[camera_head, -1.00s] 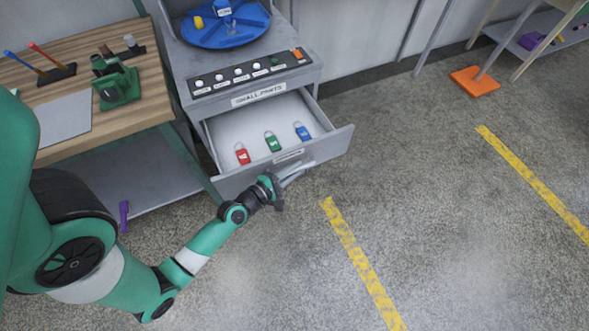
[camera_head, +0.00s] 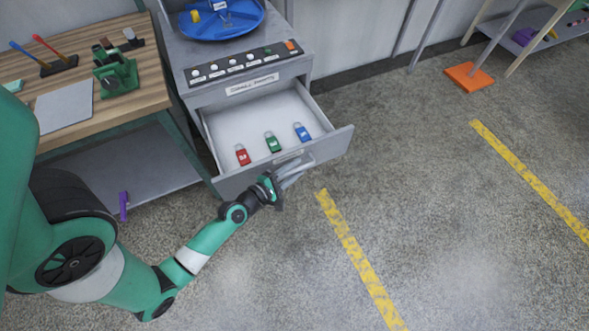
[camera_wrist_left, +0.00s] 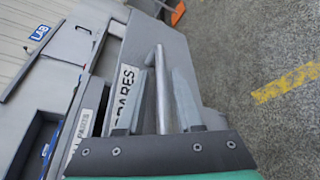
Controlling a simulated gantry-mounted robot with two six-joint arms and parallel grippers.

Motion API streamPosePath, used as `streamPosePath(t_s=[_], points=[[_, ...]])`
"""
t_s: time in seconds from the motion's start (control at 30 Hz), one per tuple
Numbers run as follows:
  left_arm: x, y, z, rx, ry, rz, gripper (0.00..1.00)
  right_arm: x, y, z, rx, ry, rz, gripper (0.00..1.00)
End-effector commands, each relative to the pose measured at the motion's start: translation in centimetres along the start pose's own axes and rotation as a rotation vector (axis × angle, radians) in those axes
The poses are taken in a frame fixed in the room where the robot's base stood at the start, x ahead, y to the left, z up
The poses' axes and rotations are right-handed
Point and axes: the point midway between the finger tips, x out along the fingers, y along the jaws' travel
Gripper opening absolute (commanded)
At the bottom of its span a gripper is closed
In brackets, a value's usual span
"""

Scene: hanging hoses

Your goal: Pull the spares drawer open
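The grey spares drawer (camera_head: 262,122) stands out from its cabinet, with a red, a green and a blue padlock inside. In the left wrist view its front carries a partly covered "SPARES" label (camera_wrist_left: 124,82). The fingers hide part of the handle and label. My right gripper is not in view.
Above the drawer are a "SMALL PARTS" label (camera_head: 252,85), a button panel (camera_head: 240,64) and a blue turntable (camera_head: 225,22). A wooden workbench (camera_head: 140,75) stands at left.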

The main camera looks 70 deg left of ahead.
Motion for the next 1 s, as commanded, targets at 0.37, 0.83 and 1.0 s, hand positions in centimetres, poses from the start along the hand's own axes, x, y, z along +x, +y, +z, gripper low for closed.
streamPosePath(t_s=[0.37,0.83,1.0], points=[[-0.2,-0.1,-0.1,0.000,0.001,-0.002,0.47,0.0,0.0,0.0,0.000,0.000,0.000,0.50],[-9.5,-0.4,-0.5,-0.005,0.009,0.000,0.47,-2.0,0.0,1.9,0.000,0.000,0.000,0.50],[-11.3,-0.2,-0.2,-0.001,0.004,0.000,0.47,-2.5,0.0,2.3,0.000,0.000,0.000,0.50]])
